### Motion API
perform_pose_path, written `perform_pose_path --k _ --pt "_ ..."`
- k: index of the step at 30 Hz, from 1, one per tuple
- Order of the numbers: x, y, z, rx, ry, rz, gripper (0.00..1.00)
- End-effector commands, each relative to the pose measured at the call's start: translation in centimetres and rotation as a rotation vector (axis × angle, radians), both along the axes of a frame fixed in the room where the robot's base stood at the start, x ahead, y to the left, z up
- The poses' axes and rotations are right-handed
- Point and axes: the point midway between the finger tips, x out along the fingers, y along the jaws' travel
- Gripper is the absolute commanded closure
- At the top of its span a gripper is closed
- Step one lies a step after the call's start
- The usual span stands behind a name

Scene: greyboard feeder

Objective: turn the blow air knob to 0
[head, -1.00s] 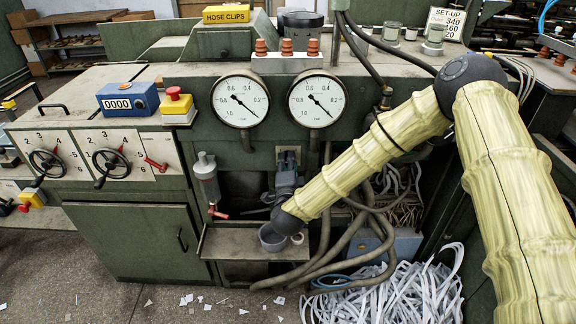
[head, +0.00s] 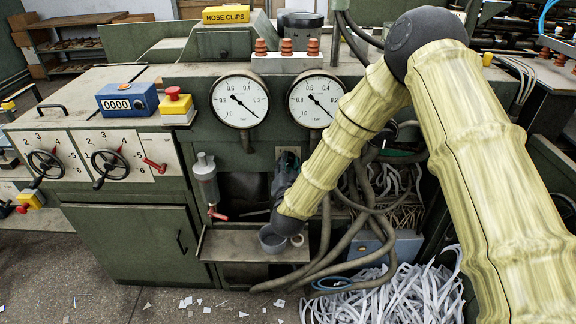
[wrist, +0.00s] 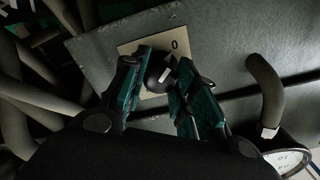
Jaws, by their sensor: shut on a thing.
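The black blow air knob (wrist: 160,74) sits on a pale plate (wrist: 182,42) marked with a 0 in the wrist view. My gripper (wrist: 158,80) has its teal-padded fingers on both sides of the knob and is shut on it. The knob's pointer cannot be made out. In the head view my gripper (head: 284,178) is at the machine front, below the two gauges. The top of the plate (head: 288,151) shows just above it, and the knob is hidden there.
Two round gauges (head: 240,101) are above the gripper. Paper strips (head: 385,298) cover the floor.

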Motion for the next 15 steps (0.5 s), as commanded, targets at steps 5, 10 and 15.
perform_pose_path --k 5,10,15 --pt "-0.15 0.07 -0.24 -0.049 0.004 0.003 0.95" --pt "-0.16 0.06 -0.25 -0.066 0.006 0.002 0.95" --pt "-0.17 0.05 -0.28 -0.068 0.006 0.002 0.95"
